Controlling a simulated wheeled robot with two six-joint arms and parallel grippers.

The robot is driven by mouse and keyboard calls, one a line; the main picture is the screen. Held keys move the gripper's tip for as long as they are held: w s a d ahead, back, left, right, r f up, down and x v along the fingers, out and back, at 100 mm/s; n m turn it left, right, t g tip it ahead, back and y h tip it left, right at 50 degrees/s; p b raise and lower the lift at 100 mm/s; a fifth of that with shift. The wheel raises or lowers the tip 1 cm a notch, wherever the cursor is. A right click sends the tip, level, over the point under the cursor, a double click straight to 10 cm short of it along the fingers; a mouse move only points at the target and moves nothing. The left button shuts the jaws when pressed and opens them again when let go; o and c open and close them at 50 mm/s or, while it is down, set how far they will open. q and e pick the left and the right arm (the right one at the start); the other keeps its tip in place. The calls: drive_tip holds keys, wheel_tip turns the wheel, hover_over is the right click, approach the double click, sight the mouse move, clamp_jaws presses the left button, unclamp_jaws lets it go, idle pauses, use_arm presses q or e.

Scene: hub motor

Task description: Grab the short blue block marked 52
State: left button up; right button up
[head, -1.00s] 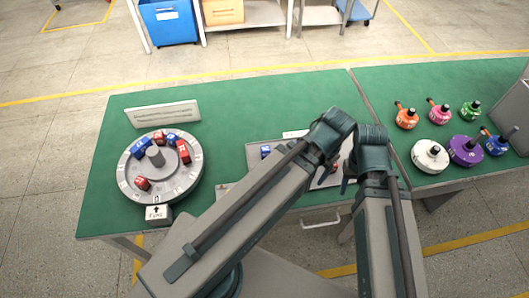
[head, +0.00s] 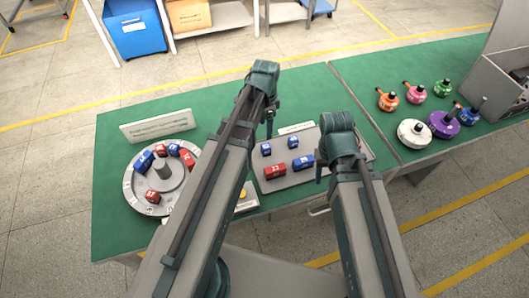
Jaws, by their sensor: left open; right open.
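Two short blue blocks sit on the grey tray (head: 330,150): one at its left (head: 266,149) and one nearer its back (head: 293,142). Their marks are too small to read, so I cannot tell which is 52. A longer blue block (head: 303,161) and a red block (head: 275,170) stand in front of them. My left gripper (head: 270,125) is open and empty, above the back left of the tray. My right gripper (head: 320,174) is open, over the tray's front, just right of the longer blue block.
A round grey dial (head: 133,188) on the left holds several red and blue blocks around a central post (head: 162,168). A white sign (head: 156,125) stands behind it. Several coloured round parts with handles, such as a purple one (head: 443,124), stand on the right table.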

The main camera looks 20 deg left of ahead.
sight(266, 146)
use_arm(q)
wheel_tip(266, 146, down, 8)
drive_tip(key=b, duration=0.7)
drive_tip(key=shift+f+b, duration=0.1)
drive_tip(key=shift+b, duration=0.25)
drive_tip(key=f+b, duration=0.5)
drive_tip(key=shift+w+d+f, duration=0.1)
drive_tip(key=shift+w, duration=0.15)
clamp_jaws()
